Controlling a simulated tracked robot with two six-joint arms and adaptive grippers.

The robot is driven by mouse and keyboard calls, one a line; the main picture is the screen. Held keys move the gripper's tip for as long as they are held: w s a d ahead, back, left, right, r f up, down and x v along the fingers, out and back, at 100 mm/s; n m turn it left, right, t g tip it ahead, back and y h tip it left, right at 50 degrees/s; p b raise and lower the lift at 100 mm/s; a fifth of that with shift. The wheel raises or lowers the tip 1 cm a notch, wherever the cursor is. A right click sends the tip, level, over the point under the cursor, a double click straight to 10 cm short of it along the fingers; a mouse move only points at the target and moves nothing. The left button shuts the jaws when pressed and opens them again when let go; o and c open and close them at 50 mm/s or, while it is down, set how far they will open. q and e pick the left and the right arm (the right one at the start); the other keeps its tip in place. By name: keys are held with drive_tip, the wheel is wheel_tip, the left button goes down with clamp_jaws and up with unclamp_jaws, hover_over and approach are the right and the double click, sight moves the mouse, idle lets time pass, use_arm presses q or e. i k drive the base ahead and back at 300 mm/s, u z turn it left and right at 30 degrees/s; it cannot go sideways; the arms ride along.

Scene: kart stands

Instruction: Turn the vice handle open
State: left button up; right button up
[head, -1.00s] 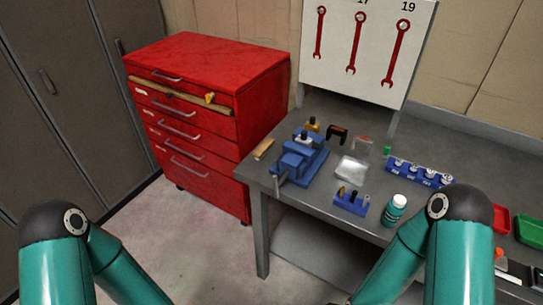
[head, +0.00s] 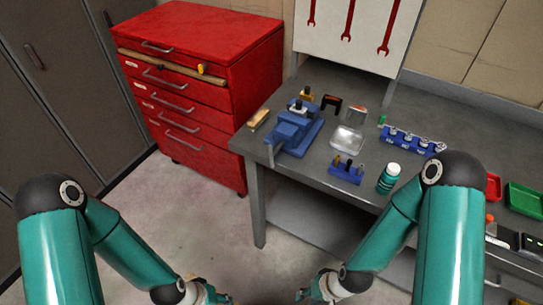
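The blue vice (head: 297,133) sits on the near left corner of the grey workbench (head: 390,170). Its grey handle bar (head: 270,156) hangs about upright at the vice's front end, by the bench edge. My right gripper (head: 306,294) is at the bottom of the head view, low in front of the bench and well apart from the vice. My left gripper (head: 220,297) is at the bottom edge, partly cut off. Both are too small and cropped to tell whether they are open or shut.
A red drawer cabinet (head: 205,95) stands left of the bench. On the bench are a wooden-handled brush (head: 259,120), a clear tray (head: 347,139), a blue tool holder (head: 346,171), a white-capped bottle (head: 388,178) and a blue socket rack (head: 412,141). Floor before the bench is free.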

sight(273, 154)
drive_tip(key=u, duration=1.25)
drive_tip(key=i, duration=0.15)
drive_tip(key=z, duration=3)
drive_tip(key=k, duration=1.4)
drive_tip(key=u, duration=1.6)
drive_tip(key=i, duration=1)
drive_tip(key=u, duration=0.05)
